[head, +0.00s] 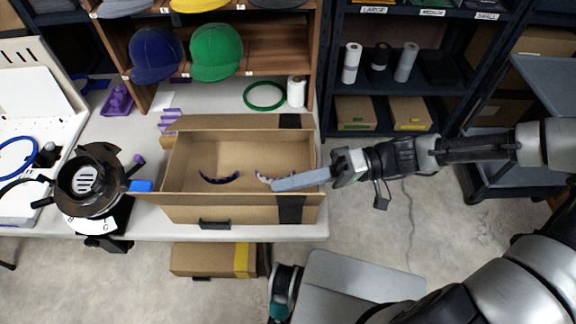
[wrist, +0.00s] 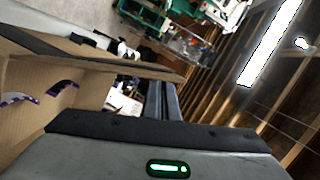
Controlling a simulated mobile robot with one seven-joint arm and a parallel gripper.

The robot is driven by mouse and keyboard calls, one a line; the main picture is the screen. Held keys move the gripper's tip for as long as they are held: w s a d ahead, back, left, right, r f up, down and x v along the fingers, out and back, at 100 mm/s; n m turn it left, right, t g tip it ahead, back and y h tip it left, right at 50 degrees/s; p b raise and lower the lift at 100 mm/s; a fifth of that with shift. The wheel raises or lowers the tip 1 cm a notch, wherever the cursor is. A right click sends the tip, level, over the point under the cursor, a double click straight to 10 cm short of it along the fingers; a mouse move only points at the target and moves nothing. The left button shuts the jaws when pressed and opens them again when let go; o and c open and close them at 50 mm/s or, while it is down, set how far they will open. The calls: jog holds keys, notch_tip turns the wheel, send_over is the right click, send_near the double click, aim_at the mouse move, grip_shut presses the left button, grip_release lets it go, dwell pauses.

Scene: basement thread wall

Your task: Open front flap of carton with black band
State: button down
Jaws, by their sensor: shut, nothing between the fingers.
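The carton with the black band (head: 190,214) sits on the table, its top open at least in part. The black band (head: 290,208) crosses its right end, on the front and on the back flap (head: 230,122). A long cardboard strip, seemingly the front flap (head: 235,199), runs along the front top edge; its exact angle is hard to tell. My gripper (head: 277,185) is shut and empty, reaching in from the right, with its tips over the front right of the opening. Whether it touches the flap is unclear. In the wrist view, the shut fingers (wrist: 165,102) are beside the carton's cardboard (wrist: 60,75).
Two dark curved pieces (head: 220,178) lie in the carton. A round black device (head: 87,180) stands left, a white roll (head: 297,92) and green ring (head: 264,96) behind. Another carton with a yellow band (head: 205,259) is below the table. Shelves with caps stand behind.

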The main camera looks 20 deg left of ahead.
jog(key=shift+s+d, duration=0.15)
jog(key=shift+s, duration=0.2)
jog(key=shift+s+d+f, duration=0.2)
jog(key=shift+s+f, duration=0.05)
jog(key=shift+s, duration=0.4)
